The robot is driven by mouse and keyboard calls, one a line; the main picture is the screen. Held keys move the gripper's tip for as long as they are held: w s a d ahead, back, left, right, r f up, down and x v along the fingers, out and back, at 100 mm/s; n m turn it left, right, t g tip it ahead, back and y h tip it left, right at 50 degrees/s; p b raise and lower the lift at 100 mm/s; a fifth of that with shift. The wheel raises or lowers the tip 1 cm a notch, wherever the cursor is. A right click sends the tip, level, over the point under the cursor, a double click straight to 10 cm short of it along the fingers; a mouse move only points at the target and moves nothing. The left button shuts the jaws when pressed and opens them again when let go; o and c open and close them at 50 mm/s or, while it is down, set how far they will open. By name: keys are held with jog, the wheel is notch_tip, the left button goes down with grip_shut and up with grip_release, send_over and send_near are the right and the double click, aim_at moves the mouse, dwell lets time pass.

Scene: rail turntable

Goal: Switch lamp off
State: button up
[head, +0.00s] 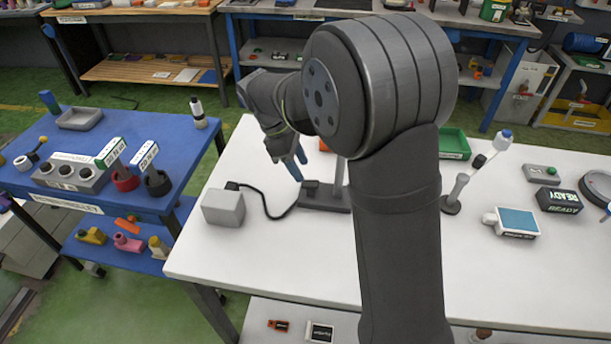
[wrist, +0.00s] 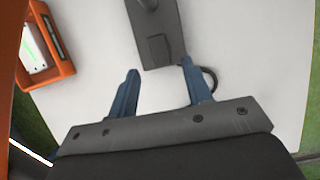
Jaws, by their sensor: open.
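The lamp's dark flat base (head: 335,206) lies on the white table, with a thin post rising from it. A small raised block (head: 311,187), seemingly its switch, sits at the base's left end. The lamp's head is hidden behind my arm, so I cannot tell whether it is lit. My gripper (head: 291,168) is above and slightly left of that block, with blue fingers pointing down. In the wrist view the fingers (wrist: 160,70) are apart and empty; the base (wrist: 168,15) and its block (wrist: 158,48) show just beyond the fingertips.
A black cable runs from the lamp to a grey box (head: 223,208) at the table's left. An orange-framed device (wrist: 58,72) lies left of the lamp base in the wrist view. A green tray (head: 454,144) and a jointed stand (head: 454,195) are right of my arm. The front table area is clear.

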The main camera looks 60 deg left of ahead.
aim_at(309, 182)
jog(key=shift+x, duration=2.3)
jog(key=shift+c, duration=0.3)
